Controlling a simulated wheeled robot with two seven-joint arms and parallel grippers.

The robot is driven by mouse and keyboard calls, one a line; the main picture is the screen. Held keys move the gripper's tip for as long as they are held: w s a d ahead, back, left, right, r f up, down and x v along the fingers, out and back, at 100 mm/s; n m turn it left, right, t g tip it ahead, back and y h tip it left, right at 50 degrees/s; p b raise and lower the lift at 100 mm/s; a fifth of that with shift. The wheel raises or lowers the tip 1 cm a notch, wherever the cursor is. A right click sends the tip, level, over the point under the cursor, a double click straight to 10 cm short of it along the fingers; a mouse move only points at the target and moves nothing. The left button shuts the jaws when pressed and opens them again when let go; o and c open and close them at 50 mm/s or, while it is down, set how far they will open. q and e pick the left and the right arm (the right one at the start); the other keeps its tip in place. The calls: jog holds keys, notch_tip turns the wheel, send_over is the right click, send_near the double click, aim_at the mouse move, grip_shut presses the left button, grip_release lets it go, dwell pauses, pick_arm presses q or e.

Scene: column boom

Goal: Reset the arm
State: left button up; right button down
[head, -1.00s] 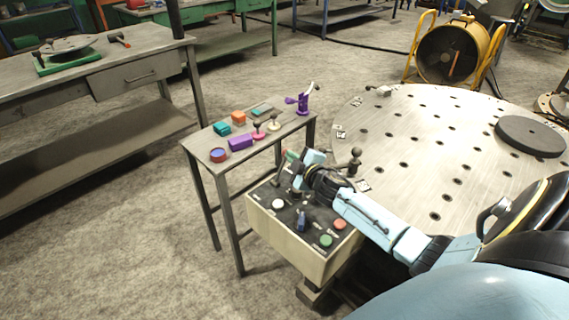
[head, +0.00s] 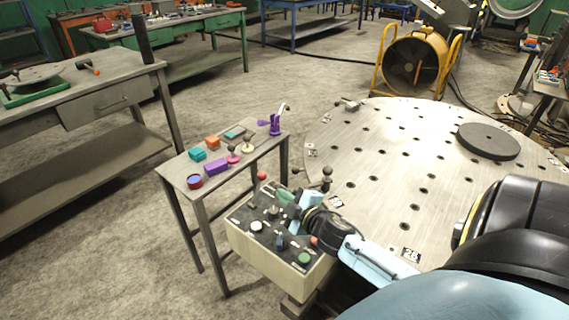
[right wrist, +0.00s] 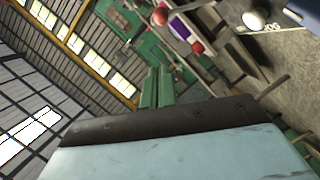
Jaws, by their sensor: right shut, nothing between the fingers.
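The control box (head: 272,267) has a dark sloped top panel with a white button (head: 256,226), a green button (head: 304,258) and a blue switch (head: 281,241). Its labels are too small to read. A red ball knob (head: 262,176) stands at its back edge. My right gripper (head: 283,197) is shut and empty, over the back right part of the panel. I cannot tell whether it touches anything. Its pale green fingers also show in the right wrist view (right wrist: 157,86). My right arm hides the panel's right side. My left gripper is not in view.
A small table (head: 178,174) left of the box carries coloured blocks and a purple stand (head: 272,124). A round perforated metal table (head: 375,150) lies to the right, with a dark disc (head: 488,141) on it. A workbench (head: 85,75) stands further left.

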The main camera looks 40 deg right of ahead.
dwell(0.6)
jog(key=s+a+f+m+g+y, duration=0.1)
jog(key=s+a+m+g, duration=0.4)
jog(key=s+a, duration=0.6)
jog(key=s+a+f+m+g+y, duration=0.1)
jog(key=s+a+m+g, duration=0.2)
jog(key=s+a+g, duration=0.75)
jog(key=s+d+f+t, duration=0.1)
jog(key=s+d+f, duration=0.1)
jog(key=f, duration=1.1)
jog(key=s+d+f+t, duration=0.1)
jog(key=s+f, duration=0.1)
jog(key=f, duration=1.1)
jog(key=s+d+f+g, duration=0.1)
jog(key=s+d+f, duration=0.3)
jog(key=s+f, duration=1)
jog(key=shift+s, duration=0.95)
jog(key=shift+w+d+n+g, duration=0.1)
jog(key=shift+w+n+g, duration=0.05)
jog(key=shift+n+g, duration=0.15)
